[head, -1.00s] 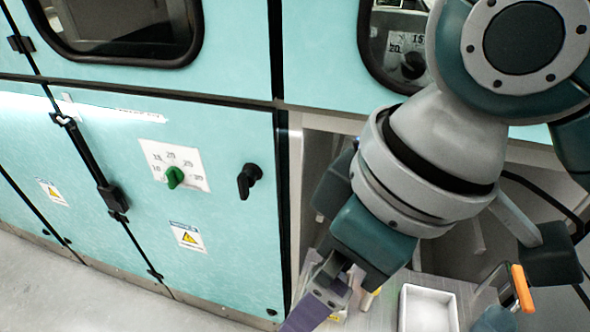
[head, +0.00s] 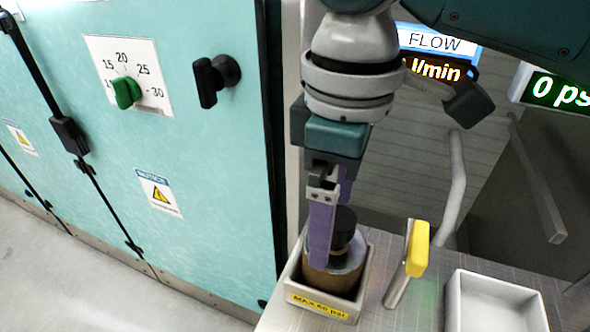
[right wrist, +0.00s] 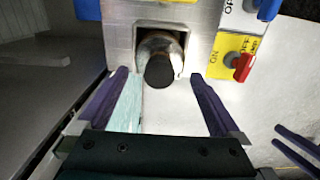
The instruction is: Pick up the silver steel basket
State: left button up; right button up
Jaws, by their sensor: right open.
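I see no clear mesh basket. A silvery steel cylinder (head: 343,268) with a black knob on top stands in a square grey box marked MAX 60 psi (head: 325,303), and it may be the basket. My right gripper (head: 322,232) points down over the box, its purple fingers partly hiding the cylinder. In the right wrist view, the gripper (right wrist: 168,85) is open, and the cylinder's black top (right wrist: 160,71) sits centred between the fingertips, not gripped. Two dark purple bars show at that view's right edge. They may be my left gripper's fingers, but I cannot tell.
A yellow-handled lever (head: 416,248) stands beside the box. A white empty tray (head: 495,303) lies further right on the metal bench. A turquoise cabinet (head: 120,180) stands behind to the left. The wrist view shows a red handle (right wrist: 243,66) and a blue handle (right wrist: 268,9).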

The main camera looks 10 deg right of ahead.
aim_at(335, 242)
jog(key=f, duration=0.1)
jog(key=f+b, duration=0.1)
jog(key=f, duration=0.3)
jog(key=shift+s+d+b, duration=0.2)
jog(key=shift+d+b, duration=0.15)
jog(key=shift+f, duration=0.3)
jog(key=shift+r, duration=0.1)
jog(key=c, duration=1.2)
jog(key=shift+c, duration=0.5)
jog(key=shift+w+r, duration=0.1)
